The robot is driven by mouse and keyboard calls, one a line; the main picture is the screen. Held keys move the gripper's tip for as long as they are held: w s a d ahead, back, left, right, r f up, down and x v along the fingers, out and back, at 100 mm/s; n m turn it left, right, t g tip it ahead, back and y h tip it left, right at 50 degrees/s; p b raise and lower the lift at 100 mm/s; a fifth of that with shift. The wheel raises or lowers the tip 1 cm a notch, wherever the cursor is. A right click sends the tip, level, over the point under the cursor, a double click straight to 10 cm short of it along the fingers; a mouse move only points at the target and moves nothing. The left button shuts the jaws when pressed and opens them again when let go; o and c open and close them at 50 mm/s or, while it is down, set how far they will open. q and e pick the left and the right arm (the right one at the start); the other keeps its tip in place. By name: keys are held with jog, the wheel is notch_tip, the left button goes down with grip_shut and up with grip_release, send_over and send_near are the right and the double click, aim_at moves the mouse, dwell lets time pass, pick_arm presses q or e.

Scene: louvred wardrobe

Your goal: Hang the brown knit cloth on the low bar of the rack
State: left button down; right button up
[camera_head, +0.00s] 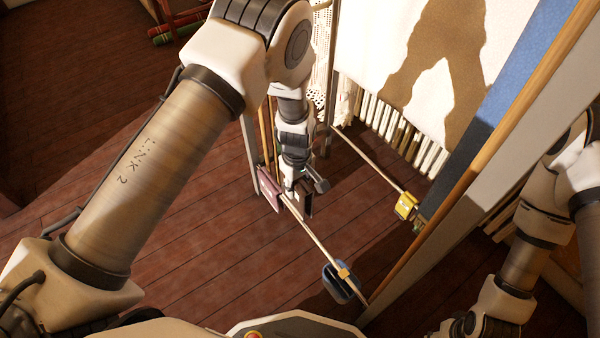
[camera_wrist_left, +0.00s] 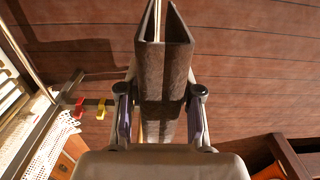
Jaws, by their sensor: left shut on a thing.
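The brown knit cloth (camera_wrist_left: 163,75) is a folded dark brown piece in the left wrist view, with its two layers spread apart at the far end. My left gripper (camera_wrist_left: 161,112) is shut on it, one finger at each side. In the head view the left gripper (camera_head: 306,187) is beside the upper end of a thin low wooden bar (camera_head: 312,233), with a dark strip of the cloth (camera_head: 308,205) below it. In the wrist view a pale bar lines up with the cloth's fold; I cannot tell whether the cloth rests on it. My right gripper (camera_head: 455,326) is at the lower right, its fingers unclear.
A mauve piece (camera_head: 270,203) and a blue piece with a yellow clip (camera_head: 338,283) are at the bar. A second bar (camera_head: 370,160) carries a yellow clip (camera_head: 405,206). A grey upright (camera_head: 470,200) and white cloth (camera_head: 400,60) stand to the right.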

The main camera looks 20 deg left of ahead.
aim_at(298, 206)
pick_arm(q)
jog(key=shift+w, duration=0.35)
jog(key=shift+s+r, duration=0.1)
jog(key=shift+r, duration=0.1)
jog(key=shift+p, duration=0.35)
notch_tip(298, 206, down, 5)
jog(key=b, duration=0.3)
jog(key=shift+f, duration=0.1)
pick_arm(e)
jog(key=shift+w+f, duration=0.2)
jog(key=shift+f, duration=1)
pick_arm(q)
jog(key=shift+f, duration=0.15)
jog(key=shift+f, duration=0.1)
jog(key=shift+f+b, duration=2.25)
jog(key=shift+f, duration=0.6)
pick_arm(e)
jog(key=shift+f, duration=2.1)
pick_arm(q)
jog(key=shift+f, duration=0.1)
